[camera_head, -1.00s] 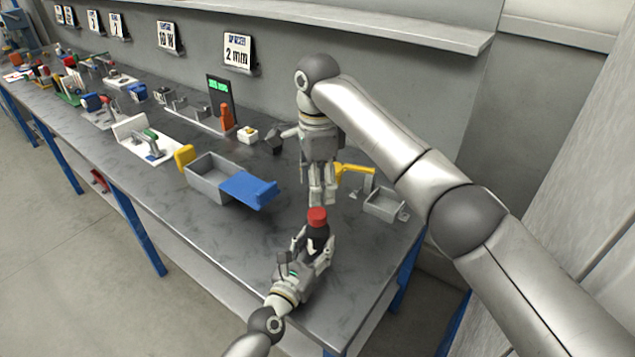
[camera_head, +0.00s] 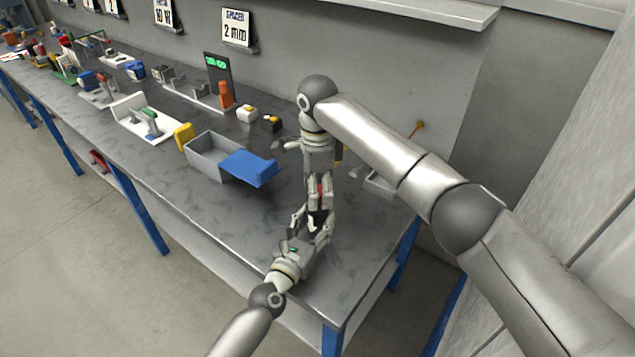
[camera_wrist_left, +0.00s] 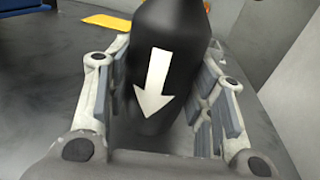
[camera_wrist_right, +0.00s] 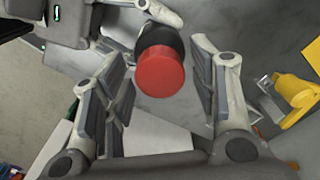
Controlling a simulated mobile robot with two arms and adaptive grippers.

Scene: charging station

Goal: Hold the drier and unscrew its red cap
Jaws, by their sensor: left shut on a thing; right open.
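The drier (camera_wrist_left: 172,75) is a black body with a white arrow, upright between the fingers of my left gripper (camera_wrist_left: 165,110). My left gripper is shut on it above the front part of the bench, and it also shows in the head view (camera_head: 316,228). The red cap (camera_wrist_right: 160,72) sits on the drier's top. My right gripper (camera_wrist_right: 157,95) is open, with its fingers on either side of the cap in the right wrist view. In the head view my right gripper (camera_head: 320,190) points down from above and mostly hides the cap and drier.
A grey bin (camera_head: 210,150) with a blue part (camera_head: 250,168) stands to the left on the bench. A yellow item (camera_wrist_right: 296,92) shows beside the right gripper. Several fixtures line the bench farther left. The bench front between the bin and left gripper is clear.

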